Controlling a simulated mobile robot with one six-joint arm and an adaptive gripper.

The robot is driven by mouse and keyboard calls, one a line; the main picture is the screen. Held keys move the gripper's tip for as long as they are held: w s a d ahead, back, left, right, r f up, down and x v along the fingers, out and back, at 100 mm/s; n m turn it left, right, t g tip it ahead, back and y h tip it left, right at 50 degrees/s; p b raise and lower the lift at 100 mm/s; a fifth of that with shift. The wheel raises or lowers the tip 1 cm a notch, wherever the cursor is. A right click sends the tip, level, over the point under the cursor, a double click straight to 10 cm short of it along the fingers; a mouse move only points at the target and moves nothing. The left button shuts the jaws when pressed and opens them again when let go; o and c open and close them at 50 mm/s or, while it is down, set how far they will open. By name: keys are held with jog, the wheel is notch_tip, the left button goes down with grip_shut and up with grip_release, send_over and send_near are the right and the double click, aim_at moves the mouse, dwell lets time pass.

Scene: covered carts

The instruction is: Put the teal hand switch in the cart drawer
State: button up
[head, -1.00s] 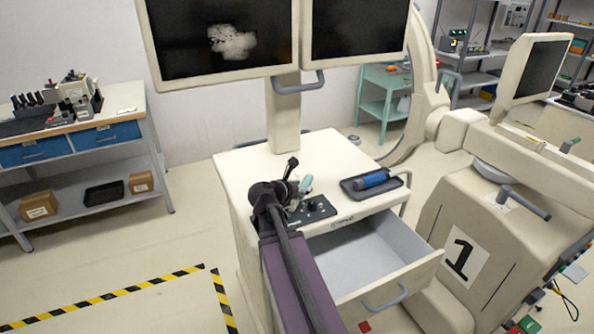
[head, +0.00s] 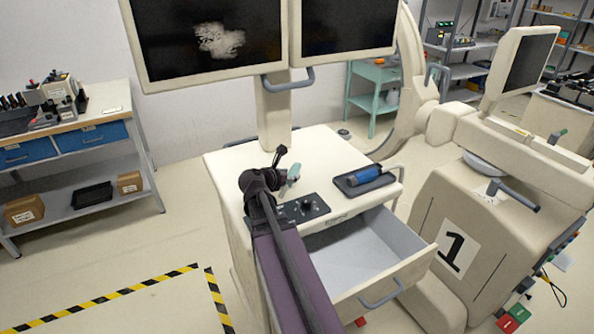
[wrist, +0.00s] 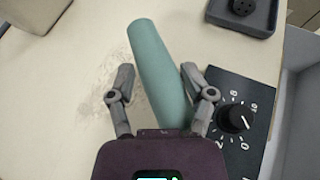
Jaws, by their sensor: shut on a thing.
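The teal hand switch (wrist: 160,62) lies between the two fingers of my gripper (wrist: 157,88) in the wrist view, over the cream cart top. My gripper is shut on it. In the head view the switch (head: 293,173) shows as a small teal piece beside my gripper, which is largely hidden by my own arm. The cart drawer (head: 372,242) is pulled open below the cart top, and its grey inside looks empty. In the wrist view a strip of grey drawer (wrist: 300,125) shows at the right edge.
A black control panel with a knob (head: 304,209) is on the cart top near the drawer. A dark tray (head: 384,184) holding a blue cylinder (head: 364,175) is to its right. Two monitors (head: 210,35) stand above the cart. A large machine marked 1 (head: 425,215) is close on the right.

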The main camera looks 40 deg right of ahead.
jog(key=w+d+r+p, duration=0.4)
jog(key=w+d, duration=0.5)
jog(key=shift+w+y, duration=0.35)
jog(key=shift+y, duration=0.05)
notch_tip(320, 180, down, 6)
jog(key=b, duration=0.6)
jog(key=shift+f, duration=0.1)
jog(key=shift+f+b, duration=1.85)
jog(key=shift+b, duration=0.05)
jog(key=o, duration=1.2)
